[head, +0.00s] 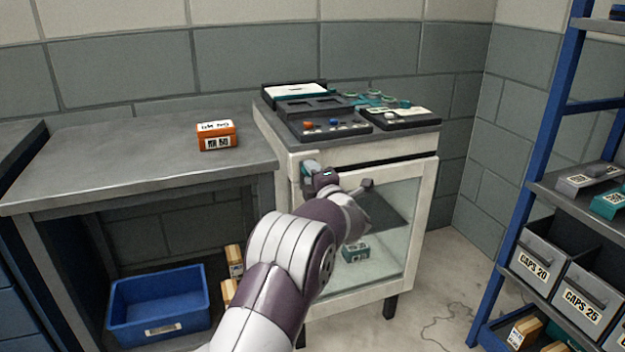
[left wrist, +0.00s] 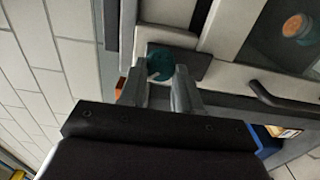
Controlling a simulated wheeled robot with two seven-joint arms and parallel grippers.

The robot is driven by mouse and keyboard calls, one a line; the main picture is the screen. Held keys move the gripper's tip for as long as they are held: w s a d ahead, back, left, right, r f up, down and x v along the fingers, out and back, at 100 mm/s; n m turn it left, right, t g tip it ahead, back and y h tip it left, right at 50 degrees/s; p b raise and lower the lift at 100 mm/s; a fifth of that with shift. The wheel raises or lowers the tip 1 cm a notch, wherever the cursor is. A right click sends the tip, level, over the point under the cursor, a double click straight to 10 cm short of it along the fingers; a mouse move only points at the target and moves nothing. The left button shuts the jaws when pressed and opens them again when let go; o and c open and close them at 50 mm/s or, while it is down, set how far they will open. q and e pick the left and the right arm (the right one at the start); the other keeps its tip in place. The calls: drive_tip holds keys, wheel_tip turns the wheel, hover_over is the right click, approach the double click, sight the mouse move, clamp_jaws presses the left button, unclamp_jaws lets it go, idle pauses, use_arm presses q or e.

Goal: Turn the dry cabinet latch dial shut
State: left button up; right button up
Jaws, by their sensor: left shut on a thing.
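The dry cabinet (head: 412,245) is white with a glass front door, which looks closed. Its teal latch dial (head: 308,167) sits at the upper left of the front, partly hidden by my gripper. In the left wrist view the round teal dial (left wrist: 172,66) shows between my fingertips, with a pale mark near its left edge, on a dark plate (left wrist: 198,64). My left gripper (head: 318,178) is at the front of the cabinet, shut on the dial with one finger on each side. My right gripper is not in view.
A dark door handle (left wrist: 282,101) is close to the gripper. Trays and equipment (head: 325,122) cover the cabinet top. A grey bench (head: 120,150) with an orange box (head: 217,136) stands left, a blue bin (head: 160,308) below. A blue-framed shelf (head: 540,175) stands right, with bare floor between.

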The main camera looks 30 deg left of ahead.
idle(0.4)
use_arm(q)
drive_tip(key=o, duration=1.1)
drive_tip(key=shift+c, duration=0.2)
drive_tip(key=p+v, duration=0.2)
drive_tip(key=v, duration=1)
drive_tip(key=shift+s+d, duration=0.2)
drive_tip(key=shift+s, duration=0.05)
